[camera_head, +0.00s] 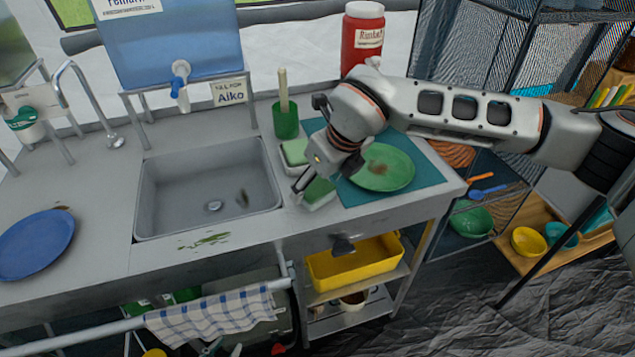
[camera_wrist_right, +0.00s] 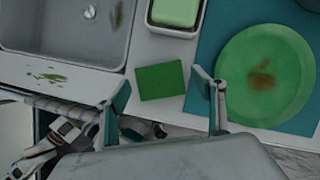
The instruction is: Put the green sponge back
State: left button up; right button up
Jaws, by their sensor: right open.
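The green sponge (camera_head: 319,192) lies on the counter by its front edge, between the sink and the teal mat. In the right wrist view its dark green top (camera_wrist_right: 162,81) shows as a flat rectangle. My right gripper (camera_head: 314,184) is open above it, and part of the sponge is hidden behind it in the head view. In the wrist view the right gripper's fingers (camera_wrist_right: 160,90) stand apart, one toward each side of the sponge. A white dish with a light green block (camera_head: 294,151) stands just behind the sponge. My left gripper cannot be made out.
A green plate (camera_head: 383,167) with a brown stain rests on the teal mat (camera_head: 425,172). The sink (camera_head: 208,190) is on the left. A green cup with a brush (camera_head: 286,119) and a red jar (camera_head: 361,40) stand behind. A yellow bin (camera_head: 355,265) sits below the counter.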

jog(key=v, duration=1.2)
jog(key=shift+p, duration=0.45)
